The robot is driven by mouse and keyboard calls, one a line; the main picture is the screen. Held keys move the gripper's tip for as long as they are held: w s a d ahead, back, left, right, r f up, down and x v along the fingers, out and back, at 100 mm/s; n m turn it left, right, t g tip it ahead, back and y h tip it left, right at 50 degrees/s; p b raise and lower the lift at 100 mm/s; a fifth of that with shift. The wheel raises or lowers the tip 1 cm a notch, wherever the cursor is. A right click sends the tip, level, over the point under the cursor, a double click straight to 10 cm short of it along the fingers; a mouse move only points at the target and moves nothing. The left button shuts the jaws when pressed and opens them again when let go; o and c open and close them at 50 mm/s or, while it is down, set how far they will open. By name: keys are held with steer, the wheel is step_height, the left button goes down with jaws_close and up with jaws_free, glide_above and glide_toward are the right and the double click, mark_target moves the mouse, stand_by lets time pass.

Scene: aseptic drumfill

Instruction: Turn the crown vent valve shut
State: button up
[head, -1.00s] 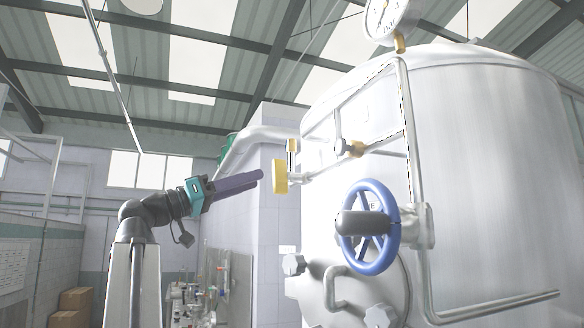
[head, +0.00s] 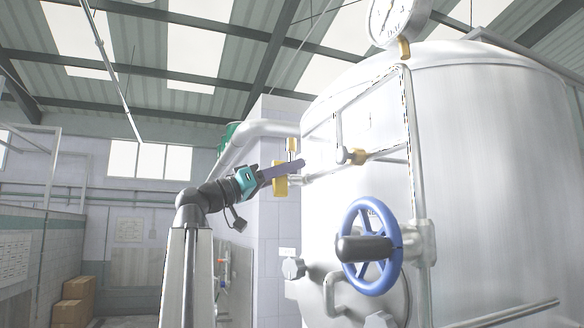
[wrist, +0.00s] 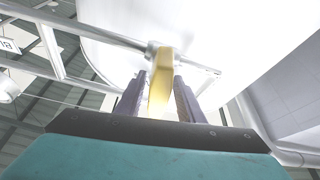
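A yellow valve handle (head: 281,187) sticks out on a short pipe at the left side of the big steel tank. It looks like the crown vent valve, though no label on it is readable. My gripper (head: 301,163) reaches up to it from the left, its dark fingers overlapping the handle. In the wrist view the yellow handle (wrist: 160,85) stands between the two fingers, with a gap showing on the right side. The left finger is very close to it; contact cannot be told. The gripper is open around the handle.
The tank (head: 480,150) fills the right side. Cardboard boxes (head: 75,300) stand low at left.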

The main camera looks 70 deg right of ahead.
steer(key=shift+s+d+r, duration=0.1)
steer(key=shift+s+d, duration=0.1)
jaws_close()
stand_by(0.3)
steer(key=shift+s+a+m+g+y+b, duration=0.15)
steer(key=shift+m+g+y+b, duration=0.25)
steer(key=shift+m, duration=0.55)
steer(key=shift+s+a+m+g+y+b, duration=0.1)
steer(key=shift+m+g+y+b, duration=0.25)
steer(key=shift+m, duration=0.6)
